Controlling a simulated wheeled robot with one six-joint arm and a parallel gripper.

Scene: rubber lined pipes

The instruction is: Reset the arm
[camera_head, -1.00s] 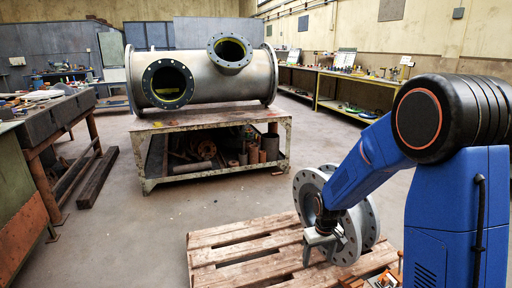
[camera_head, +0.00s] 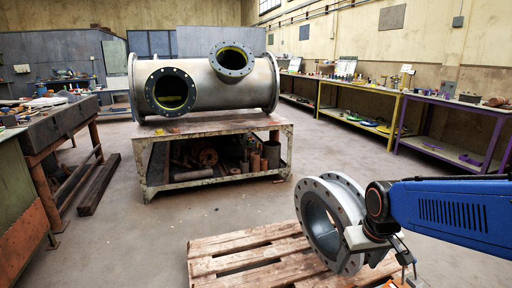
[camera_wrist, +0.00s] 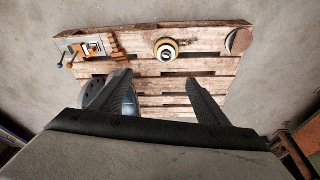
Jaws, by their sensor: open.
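My gripper (camera_wrist: 159,80) is open, with its two dark fingers apart and nothing between them in the wrist view. It points down over a wooden pallet (camera_wrist: 205,66). In the head view my arm reaches in from the right, and the gripper is in front of and beside a grey flanged pipe piece (camera_head: 312,225), partly covering it. I cannot tell if they touch. The pipe piece stands on its side on the pallet (camera_head: 222,262). In the wrist view part of it (camera_wrist: 94,90) shows behind the left finger.
The pallet also holds an orange-and-grey tool (camera_wrist: 90,47), a round brass-coloured part (camera_wrist: 166,49) and a brown disc (camera_wrist: 239,41). A large flanged pipe (camera_head: 210,82) lies on a metal table (camera_head: 215,126). Workbenches line both sides. The floor (camera_head: 150,225) left of the pallet is clear.

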